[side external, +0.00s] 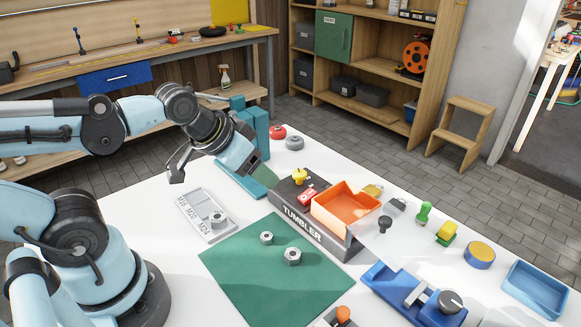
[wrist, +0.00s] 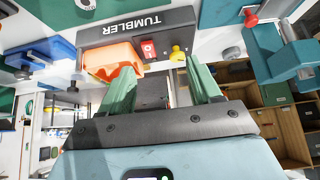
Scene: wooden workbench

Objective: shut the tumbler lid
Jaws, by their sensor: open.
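The tumbler (side external: 296,222) is a dark grey box lettered TUMBLER, with an open-topped orange tub (side external: 345,207), a red switch (side external: 307,194) and a yellow knob (side external: 299,176). Its lid (side external: 372,243) appears as a clear panel with a dark knob (side external: 385,222), standing open at the tub's right side. My gripper (side external: 266,177) is above the tumbler's left end, near the yellow knob and away from the lid. In the wrist view my gripper (wrist: 162,86) has its green fingers apart with nothing held; the orange tub (wrist: 110,60) shows beyond the left finger.
A teal press-like fixture (side external: 240,150) stands behind my gripper. A green mat (side external: 275,270) with nuts lies in front of the tumbler. A blue fixture (side external: 412,297), a blue tray (side external: 536,290) and several small items stand to the right.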

